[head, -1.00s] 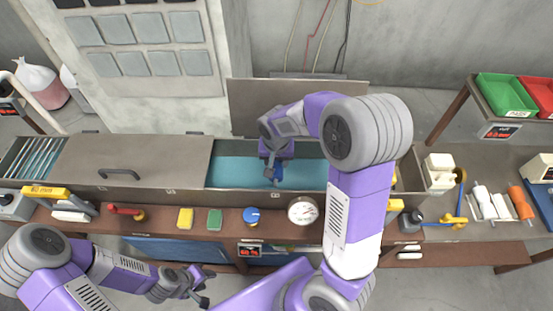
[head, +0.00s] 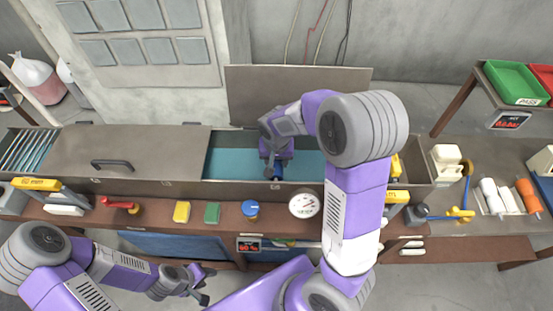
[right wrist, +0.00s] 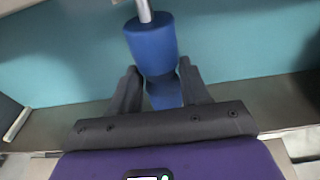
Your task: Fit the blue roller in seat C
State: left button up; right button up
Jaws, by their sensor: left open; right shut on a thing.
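The blue roller (right wrist: 152,45) is in my right gripper (right wrist: 160,82). In the right wrist view it is a thick blue cylinder with a metal shaft at its top end, and more blue shows between the fingers. In the head view a small patch of the roller (head: 279,172) shows below my right gripper (head: 272,174), inside the open part of a long trough (head: 240,187) with a teal interior. No seat marked C can be made out; my right arm hides part of the trough. My left gripper (head: 201,286) is open and empty, low in front of the bench.
A grey cover with a handle (head: 111,165) closes the trough's left part. A raised panel (head: 300,93) stands behind the opening.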

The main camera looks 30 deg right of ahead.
jog(key=shift+f, duration=0.3)
dwell(0.5)
jog(key=o, duration=1.3)
jog(key=r, duration=0.5)
jog(key=s+r+p, duration=0.1)
jog(key=r, duration=0.1)
jog(key=shift+a+r, duration=0.3)
jog(key=shift+a, duration=0.05)
